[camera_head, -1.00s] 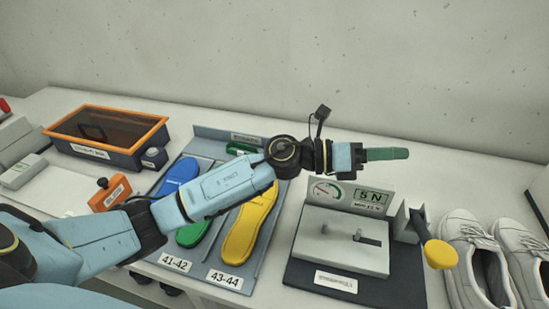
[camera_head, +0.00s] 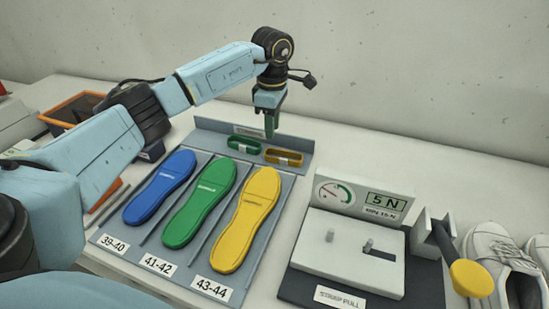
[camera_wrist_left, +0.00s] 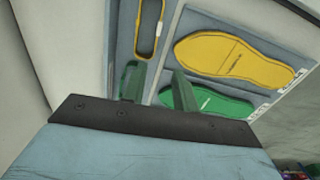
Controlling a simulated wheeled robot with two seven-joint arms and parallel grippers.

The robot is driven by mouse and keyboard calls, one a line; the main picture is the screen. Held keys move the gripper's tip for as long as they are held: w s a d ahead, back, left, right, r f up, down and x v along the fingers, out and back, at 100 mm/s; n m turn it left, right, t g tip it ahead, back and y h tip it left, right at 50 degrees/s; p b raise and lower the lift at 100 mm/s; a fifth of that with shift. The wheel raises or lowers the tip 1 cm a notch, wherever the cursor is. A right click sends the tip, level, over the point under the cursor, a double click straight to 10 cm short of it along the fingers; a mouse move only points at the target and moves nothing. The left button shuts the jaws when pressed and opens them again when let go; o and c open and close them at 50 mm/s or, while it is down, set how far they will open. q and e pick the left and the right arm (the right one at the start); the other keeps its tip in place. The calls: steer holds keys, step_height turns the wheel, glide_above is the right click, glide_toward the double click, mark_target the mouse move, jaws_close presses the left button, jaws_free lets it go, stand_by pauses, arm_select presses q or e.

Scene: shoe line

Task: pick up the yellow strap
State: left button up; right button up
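The yellow strap (camera_head: 270,157) is a flat loop with a white label, lying in the back section of the grey tray (camera_head: 301,186), right of the green strap (camera_head: 244,140). My left gripper (camera_head: 271,134) points down over the back of the tray, just above and behind the gap between the two straps. In the left wrist view its two green fingers (camera_wrist_left: 157,88) stand apart, with nothing seen held between them. The yellow strap (camera_wrist_left: 138,40) shows beyond the fingertips there. My right gripper is not in view.
Blue (camera_head: 160,187), green (camera_head: 199,205) and yellow insoles (camera_head: 246,220) lie in the tray. A gauge device (camera_head: 350,245) with a yellow-knobbed lever (camera_head: 471,278) stands to the right, then white shoes (camera_head: 497,255). An orange-rimmed bin (camera_head: 62,108) is at the left, partly behind my arm.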

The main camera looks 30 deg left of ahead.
mark_target(273, 153)
arm_select(q)
step_height(273, 153, down, 5)
steer(key=shift+w+a+f+b, duration=0.1)
steer(key=shift+w+f+b, duration=0.1)
steer(key=shift+f, duration=1.15)
steer(key=shift+w+a+f+b, duration=0.1)
steer(key=shift+w+f+b, duration=0.1)
steer(key=shift+f, duration=1.15)
jaws_close()
